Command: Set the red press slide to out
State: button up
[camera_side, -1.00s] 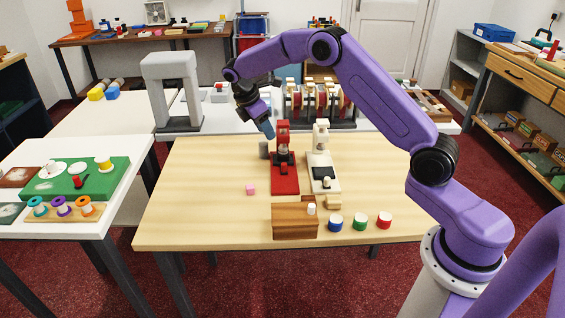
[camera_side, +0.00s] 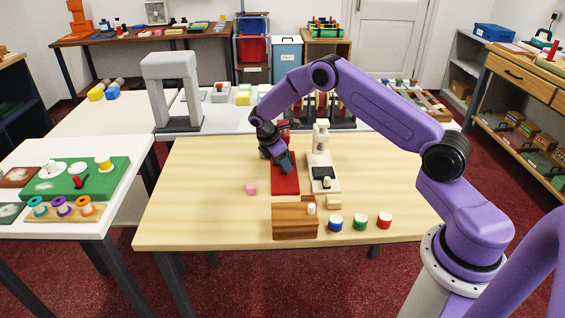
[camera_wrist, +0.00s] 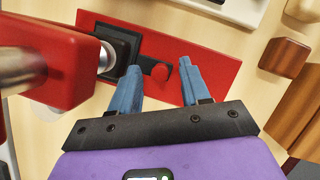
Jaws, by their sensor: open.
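The red press (camera_side: 285,186) stands on the table, its long red base running toward the front. In the wrist view its base (camera_wrist: 215,70) shows a dark slot with a round red knob (camera_wrist: 160,72), the slide's handle, beside a black square seat (camera_wrist: 118,48). My gripper (camera_side: 286,168) is over the red base in the side view and hides the slide there. In the wrist view my gripper (camera_wrist: 160,78) is open, with one blue finger on each side of the red knob. I cannot tell whether the fingers touch it.
The white press (camera_side: 320,172) stands close to the right of the red one. The table's left side is clear.

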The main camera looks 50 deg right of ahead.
jog(key=shift+f, duration=0.15)
grip_shut()
jog(key=shift+s+a, duration=3.05)
grip_release()
jog(key=shift+a, duration=0.1)
